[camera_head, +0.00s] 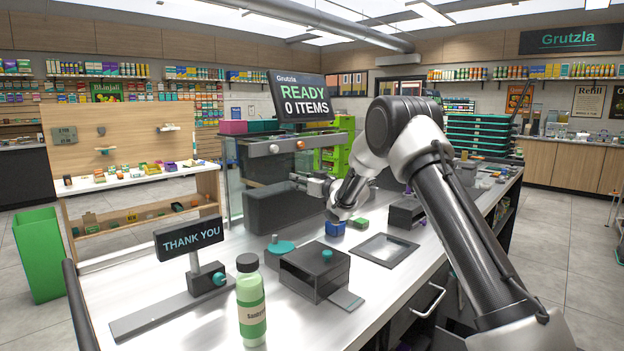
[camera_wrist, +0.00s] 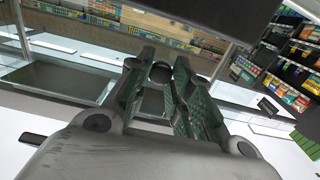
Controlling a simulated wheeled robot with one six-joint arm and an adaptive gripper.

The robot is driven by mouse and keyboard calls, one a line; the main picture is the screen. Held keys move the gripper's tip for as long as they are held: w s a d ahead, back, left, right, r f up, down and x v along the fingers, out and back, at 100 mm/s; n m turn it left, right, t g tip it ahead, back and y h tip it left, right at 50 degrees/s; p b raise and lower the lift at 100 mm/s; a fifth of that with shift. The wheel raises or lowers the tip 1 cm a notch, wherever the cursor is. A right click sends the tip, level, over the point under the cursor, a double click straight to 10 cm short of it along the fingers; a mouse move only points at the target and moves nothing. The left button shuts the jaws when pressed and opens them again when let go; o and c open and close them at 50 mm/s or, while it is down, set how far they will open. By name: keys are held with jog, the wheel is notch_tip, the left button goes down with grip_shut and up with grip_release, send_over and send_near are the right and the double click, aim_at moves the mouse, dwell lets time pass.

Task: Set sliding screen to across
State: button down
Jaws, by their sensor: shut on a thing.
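My gripper (camera_head: 297,180) reaches the panel's front from the right. In the wrist view my gripper (camera_wrist: 160,85) has its green-lined fingers closed around a dark round knob (camera_wrist: 160,72), likely the screen's handle. The fingers hide part of the knob, and its join to the glass is not clear.
A grey block (camera_head: 285,208) stands below my gripper.

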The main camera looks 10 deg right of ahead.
jog(key=s+a, duration=0.6)
jog(key=a, duration=0.2)
jog(key=shift+a, duration=0.2)
jog(key=c, duration=1.3)
grip_release()
jog(key=shift+s+a, duration=0.1)
jog(key=shift+s, duration=0.05)
jog(key=shift+o, duration=0.2)
jog(key=v, duration=1.2)
